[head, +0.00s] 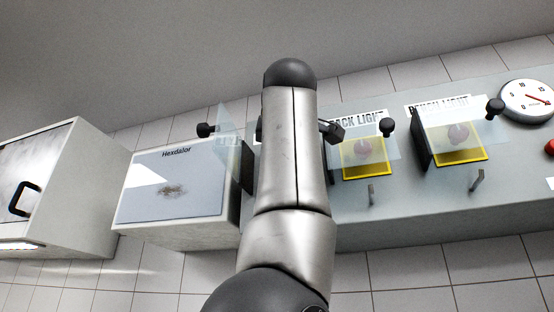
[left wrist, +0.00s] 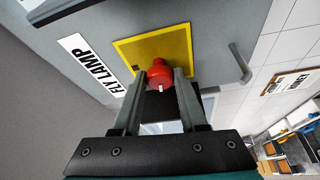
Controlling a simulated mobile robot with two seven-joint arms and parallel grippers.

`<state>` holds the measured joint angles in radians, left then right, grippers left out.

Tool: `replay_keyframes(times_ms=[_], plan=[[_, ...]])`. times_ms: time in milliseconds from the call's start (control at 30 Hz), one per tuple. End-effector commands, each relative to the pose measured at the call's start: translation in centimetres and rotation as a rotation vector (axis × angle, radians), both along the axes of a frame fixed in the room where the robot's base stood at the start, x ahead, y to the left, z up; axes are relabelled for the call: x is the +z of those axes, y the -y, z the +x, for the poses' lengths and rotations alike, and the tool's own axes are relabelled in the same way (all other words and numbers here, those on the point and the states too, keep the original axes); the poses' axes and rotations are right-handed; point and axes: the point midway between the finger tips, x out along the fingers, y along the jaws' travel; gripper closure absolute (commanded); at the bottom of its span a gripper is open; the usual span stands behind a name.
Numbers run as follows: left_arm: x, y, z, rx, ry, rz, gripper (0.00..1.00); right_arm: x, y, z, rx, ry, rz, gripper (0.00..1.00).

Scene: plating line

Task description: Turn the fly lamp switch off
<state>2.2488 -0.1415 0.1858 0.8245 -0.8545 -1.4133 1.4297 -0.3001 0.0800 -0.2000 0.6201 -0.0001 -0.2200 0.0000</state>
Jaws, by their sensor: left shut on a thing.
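The fly lamp switch shows in the left wrist view as a red knob (left wrist: 160,71) on a yellow plate (left wrist: 137,50), beside the "FLY LAMP" label (left wrist: 92,66). My left gripper (left wrist: 161,78) is shut on the red knob, one finger on each side of it. The knob's white mark (left wrist: 161,87) faces the camera side. In the head view my arm covers the fly lamp switch and the gripper. A clear cover (head: 226,138) stands out to the left of the arm. My right gripper is in neither view.
Right of my arm, two more switches have yellow plates (head: 365,173) and clear covers (head: 452,130) with black knobs. A dial (head: 527,100) and a red button (head: 550,147) sit at the far right. A "Hexdalor" box (head: 180,228) and a cabinet (head: 72,165) stand left.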

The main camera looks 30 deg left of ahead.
Motion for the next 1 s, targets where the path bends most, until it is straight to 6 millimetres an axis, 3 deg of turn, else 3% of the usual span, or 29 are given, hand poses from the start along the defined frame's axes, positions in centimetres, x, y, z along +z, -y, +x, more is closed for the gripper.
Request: replay_keyframes(times_ms=[400,933,967,1000], plan=[[0.16,-0.06,-0.06,0.000,0.041,-0.164,1.00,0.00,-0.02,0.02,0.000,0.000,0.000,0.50],[0.13,-0.08,-0.02,0.000,0.046,-0.185,1.00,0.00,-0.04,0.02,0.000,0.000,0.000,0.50],[0.12,-0.08,-0.02,0.000,0.046,-0.185,0.56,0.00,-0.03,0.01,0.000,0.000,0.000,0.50],[0.11,-0.07,-0.01,-0.001,0.046,-0.186,0.51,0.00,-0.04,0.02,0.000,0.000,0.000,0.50]])
